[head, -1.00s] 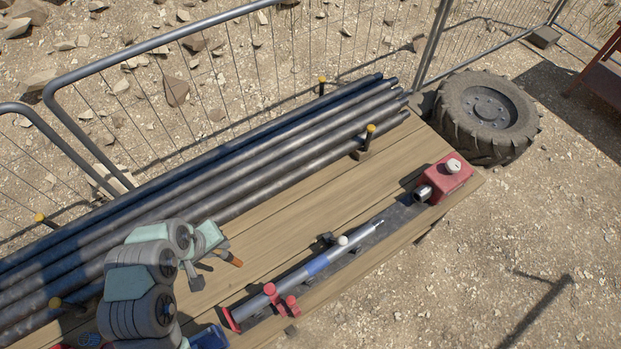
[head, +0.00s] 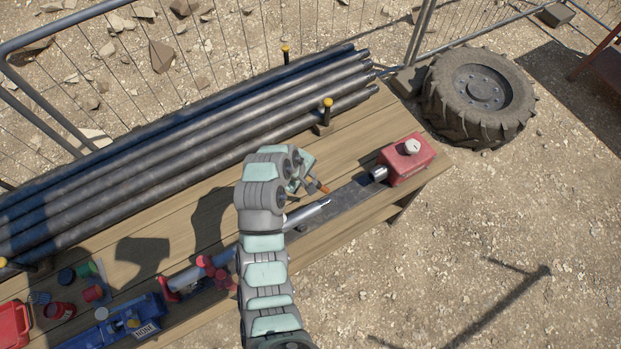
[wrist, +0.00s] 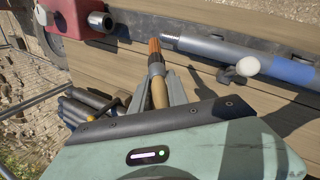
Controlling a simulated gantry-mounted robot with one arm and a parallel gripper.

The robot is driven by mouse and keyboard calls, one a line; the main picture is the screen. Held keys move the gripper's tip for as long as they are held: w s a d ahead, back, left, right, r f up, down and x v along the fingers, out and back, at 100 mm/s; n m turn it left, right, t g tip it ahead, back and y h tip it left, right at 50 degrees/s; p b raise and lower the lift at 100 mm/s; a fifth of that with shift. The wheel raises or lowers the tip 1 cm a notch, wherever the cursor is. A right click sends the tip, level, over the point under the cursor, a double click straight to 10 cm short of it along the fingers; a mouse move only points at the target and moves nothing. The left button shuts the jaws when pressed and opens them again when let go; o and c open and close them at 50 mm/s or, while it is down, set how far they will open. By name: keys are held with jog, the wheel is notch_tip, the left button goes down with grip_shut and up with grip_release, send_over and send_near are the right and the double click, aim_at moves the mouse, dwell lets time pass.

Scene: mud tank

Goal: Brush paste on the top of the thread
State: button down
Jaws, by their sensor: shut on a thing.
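My gripper (wrist: 160,88) is shut on a brush (wrist: 155,62) with a wooden handle, a metal ferrule and orange-brown bristles. In the head view my gripper (head: 308,184) is above the bench, partly hidden by my arm. The grey rod with the thread (wrist: 171,41) at its end lies along the bench. It also shows in the head view (head: 318,207). The bristles are beside the rod's threaded tip; I cannot tell whether they touch. No paste is clearly visible on the thread.
A red box (head: 407,160) with a metal socket stands past the rod's tip. Long dark pipes (head: 200,140) lie along the bench's back, with yellow-topped posts. A red pot (head: 60,310) and a blue tool (head: 115,325) are at lower left.

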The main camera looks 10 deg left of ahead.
jog(key=shift+a+f, duration=0.15)
jog(key=shift+f, duration=0.35)
notch_tip(320, 180, down, 5)
jog(key=b, duration=0.4)
jog(key=shift+f, duration=0.1)
jog(key=shift+f+b, duration=0.4)
jog(key=shift+f, duration=0.5)
